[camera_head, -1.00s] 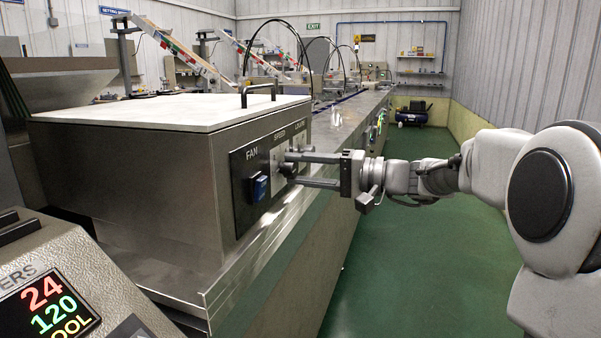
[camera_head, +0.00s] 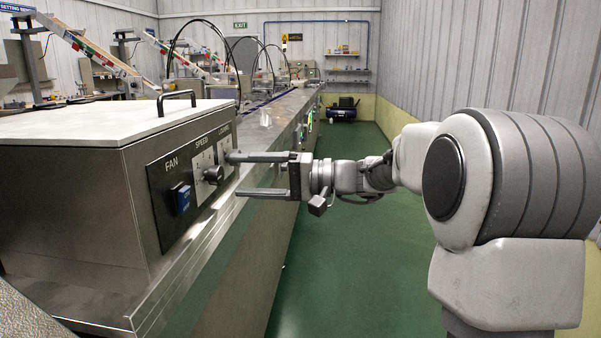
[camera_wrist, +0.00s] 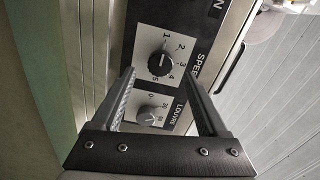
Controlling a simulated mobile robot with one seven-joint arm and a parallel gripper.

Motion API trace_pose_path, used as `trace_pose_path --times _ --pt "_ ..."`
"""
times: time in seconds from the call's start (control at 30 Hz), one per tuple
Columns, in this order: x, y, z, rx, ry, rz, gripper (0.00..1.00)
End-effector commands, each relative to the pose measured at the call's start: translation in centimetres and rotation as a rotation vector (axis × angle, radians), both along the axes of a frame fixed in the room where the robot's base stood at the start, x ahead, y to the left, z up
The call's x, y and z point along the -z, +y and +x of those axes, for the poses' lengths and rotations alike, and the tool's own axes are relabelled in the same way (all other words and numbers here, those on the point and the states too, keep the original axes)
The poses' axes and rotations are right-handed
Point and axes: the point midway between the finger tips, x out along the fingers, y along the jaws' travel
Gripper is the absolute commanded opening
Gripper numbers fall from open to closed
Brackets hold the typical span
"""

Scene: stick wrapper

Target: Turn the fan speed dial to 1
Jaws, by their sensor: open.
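The speed dial (camera_head: 213,175) is a black knob on the fan panel, under the SPEED label. In the wrist view the speed dial (camera_wrist: 160,64) has numbers 1 to 5 around it and a pale mark on its face; I cannot tell surely which number it points to. My gripper (camera_head: 234,174) is open and empty, its fingers pointing at the panel and standing off to the right of the dial. In the wrist view the fingertips of my gripper (camera_wrist: 158,74) lie either side of the dial, apart from it.
The blue fan switch (camera_head: 182,200) is left of the dial. The louvre dial (camera_wrist: 150,115) shows between my fingers in the wrist view. The steel cabinet (camera_head: 75,225) carries the panel above a steel ledge. The green floor (camera_head: 345,265) is clear on the right.

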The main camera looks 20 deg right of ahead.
Motion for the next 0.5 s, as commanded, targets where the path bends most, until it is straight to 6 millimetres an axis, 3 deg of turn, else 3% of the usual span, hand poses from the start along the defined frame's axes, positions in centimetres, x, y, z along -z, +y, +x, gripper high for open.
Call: trace_pose_path --times 0.3,0.5 --pt "-0.4 -7.5 -3.0 0.005 0.002 0.001 0.77" --pt "-0.4 -10.7 -4.3 0.002 0.002 0.001 0.77"
